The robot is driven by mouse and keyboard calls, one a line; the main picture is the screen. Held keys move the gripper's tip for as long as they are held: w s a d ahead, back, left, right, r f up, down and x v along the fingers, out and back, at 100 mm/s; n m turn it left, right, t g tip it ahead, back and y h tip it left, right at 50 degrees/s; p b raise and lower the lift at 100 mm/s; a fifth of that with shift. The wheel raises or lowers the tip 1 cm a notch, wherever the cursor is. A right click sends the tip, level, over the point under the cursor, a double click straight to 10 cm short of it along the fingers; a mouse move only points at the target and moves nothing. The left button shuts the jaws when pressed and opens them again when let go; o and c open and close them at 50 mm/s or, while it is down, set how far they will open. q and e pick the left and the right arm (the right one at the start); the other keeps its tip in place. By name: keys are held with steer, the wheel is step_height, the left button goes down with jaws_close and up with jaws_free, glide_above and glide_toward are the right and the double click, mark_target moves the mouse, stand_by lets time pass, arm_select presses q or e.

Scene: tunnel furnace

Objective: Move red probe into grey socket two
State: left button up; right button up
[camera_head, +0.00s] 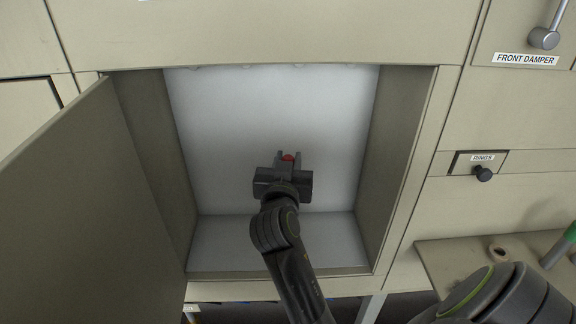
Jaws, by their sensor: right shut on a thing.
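My right gripper (289,156) reaches into an open compartment in the cream cabinet. It is shut on a small red thing (288,157), which looks like the red probe. Only its red end shows between the fingers; the rest is hidden by the gripper. The gripper is in front of the compartment's white back wall (240,110), above its pale floor. I cannot tell whether the probe touches the back wall. I make out no grey socket two. My left gripper is not in view.
The compartment's door (85,210) stands open on the left. A ledge (450,262) at the lower right has a round hole and a green-handled thing (568,235). A drawer marked RINGS (465,165) and a FRONT DAMPER lever (545,38) are on the right.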

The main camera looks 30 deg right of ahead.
steer(key=shift+r, duration=0.1)
step_height(320, 180, up, 10)
steer(key=p, duration=0.9)
stand_by(0.4)
